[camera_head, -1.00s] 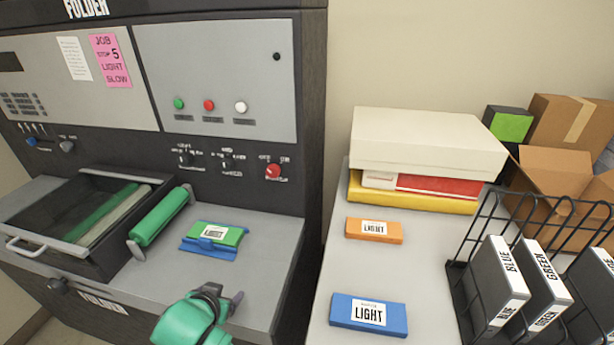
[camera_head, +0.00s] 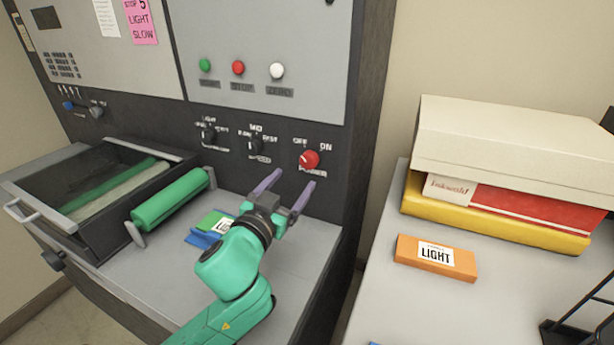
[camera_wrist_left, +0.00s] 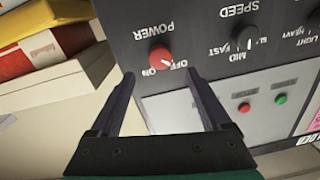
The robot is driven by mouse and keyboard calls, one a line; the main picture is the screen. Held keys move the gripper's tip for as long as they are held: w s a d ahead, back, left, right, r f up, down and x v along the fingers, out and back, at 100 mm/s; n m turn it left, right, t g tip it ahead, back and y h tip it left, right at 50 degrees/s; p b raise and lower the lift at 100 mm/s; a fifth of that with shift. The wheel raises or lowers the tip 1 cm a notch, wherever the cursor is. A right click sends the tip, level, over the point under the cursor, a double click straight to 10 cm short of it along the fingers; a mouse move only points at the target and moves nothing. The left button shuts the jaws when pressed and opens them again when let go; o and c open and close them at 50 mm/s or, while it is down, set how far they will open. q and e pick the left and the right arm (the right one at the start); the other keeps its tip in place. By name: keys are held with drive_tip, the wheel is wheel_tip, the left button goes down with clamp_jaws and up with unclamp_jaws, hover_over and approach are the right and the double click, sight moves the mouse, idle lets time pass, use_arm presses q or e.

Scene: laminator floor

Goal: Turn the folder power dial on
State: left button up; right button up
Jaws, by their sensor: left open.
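The red power dial (camera_head: 309,160) sits on the dark front of the folder, with OFF printed at its upper left and ON at its upper right. It also shows in the left wrist view (camera_wrist_left: 160,56), where the picture is upside down. My left gripper (camera_head: 292,182) is open and empty, just below and in front of the dial. In the left wrist view the two fingers (camera_wrist_left: 157,80) point toward the panel, with the dial between and beyond their tips. They appear apart from it. My right gripper is not in view.
Two black dials (camera_head: 255,146) sit left of the power dial, under green, red and white buttons (camera_head: 238,68). A side table holds boxes and an orange LIGHT block (camera_head: 436,258).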

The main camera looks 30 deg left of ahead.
sight(307, 163)
use_arm(q)
drive_tip(key=w+p, duration=0.1)
drive_tip(key=w, duration=0.4)
drive_tip(key=w+p, duration=0.1)
drive_tip(key=w, duration=0.1)
drive_tip(key=shift+w+a+r+p, duration=0.1)
drive_tip(key=shift+w+a+p, duration=0.2)
drive_tip(key=shift+w+a, duration=0.1)
drive_tip(key=shift+w, duration=0.45)
clamp_jaws()
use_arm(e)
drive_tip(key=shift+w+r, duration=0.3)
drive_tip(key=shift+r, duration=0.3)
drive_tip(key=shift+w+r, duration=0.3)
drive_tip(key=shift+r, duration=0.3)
